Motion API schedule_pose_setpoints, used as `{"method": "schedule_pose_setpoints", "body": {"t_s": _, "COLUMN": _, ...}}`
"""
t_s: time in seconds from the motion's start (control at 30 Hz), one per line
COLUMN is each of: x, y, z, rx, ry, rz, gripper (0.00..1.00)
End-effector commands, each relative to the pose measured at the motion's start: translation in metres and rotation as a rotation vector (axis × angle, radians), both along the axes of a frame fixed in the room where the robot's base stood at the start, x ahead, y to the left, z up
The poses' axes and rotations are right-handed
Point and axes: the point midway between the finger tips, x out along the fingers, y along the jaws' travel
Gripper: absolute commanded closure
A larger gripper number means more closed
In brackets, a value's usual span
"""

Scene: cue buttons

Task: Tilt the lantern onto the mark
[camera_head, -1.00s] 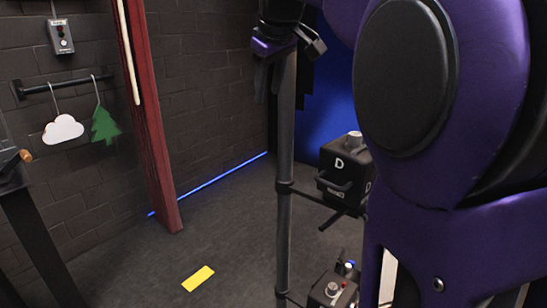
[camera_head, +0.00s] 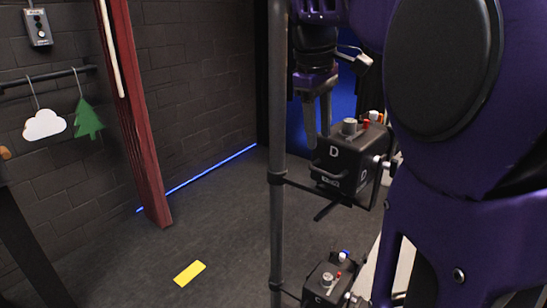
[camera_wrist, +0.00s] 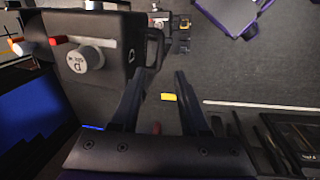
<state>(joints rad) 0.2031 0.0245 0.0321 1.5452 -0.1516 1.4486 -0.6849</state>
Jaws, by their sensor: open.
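The lantern, a black box marked D (camera_head: 347,160), is mounted on the dark upright pole, with a front handle (camera_head: 328,176) and a grey knob on top. The wrist view shows the lantern (camera_wrist: 105,32) large at the upper left. The mark appears to be the yellow strip (camera_head: 190,273) on the floor left of the pole; it also shows small in the wrist view (camera_wrist: 169,97). My gripper (camera_head: 318,125) is just behind and above the lantern's left side in the head view. In the wrist view my gripper (camera_wrist: 158,82) is open and empty, its fingertips near the lantern's handle; contact is unclear.
The pole (camera_head: 277,130) stands just left of my gripper. A second box marked C (camera_head: 325,284) hangs lower on it. A red post (camera_head: 135,120), a cloud (camera_head: 44,125) and a tree shape (camera_head: 87,120) are at the left wall. The floor around the strip is clear.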

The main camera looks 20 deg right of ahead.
Motion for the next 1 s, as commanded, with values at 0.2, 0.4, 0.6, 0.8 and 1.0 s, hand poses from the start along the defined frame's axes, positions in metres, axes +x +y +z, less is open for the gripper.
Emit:
{"method": "schedule_pose_setpoints", "body": {"t_s": 0.2, "x": 0.004, "y": -0.008, "z": -0.047, "rx": 0.001, "ry": 0.003, "rz": -0.001, "gripper": 0.55}}
{"method": "schedule_pose_setpoints", "body": {"t_s": 0.4, "x": 0.007, "y": -0.012, "z": -0.071, "rx": 0.0, "ry": 0.0, "rz": -0.001, "gripper": 0.55}}
{"method": "schedule_pose_setpoints", "body": {"t_s": 0.6, "x": 0.008, "y": -0.013, "z": -0.078, "rx": 0.0, "ry": -0.001, "rz": 0.0, "gripper": 0.55}}
{"method": "schedule_pose_setpoints", "body": {"t_s": 0.8, "x": 0.008, "y": -0.013, "z": -0.078, "rx": 0.0, "ry": -0.001, "rz": 0.0, "gripper": 0.55}}
{"method": "schedule_pose_setpoints", "body": {"t_s": 1.0, "x": 0.008, "y": -0.013, "z": -0.078, "rx": 0.0, "ry": -0.001, "rz": 0.0, "gripper": 0.89}}
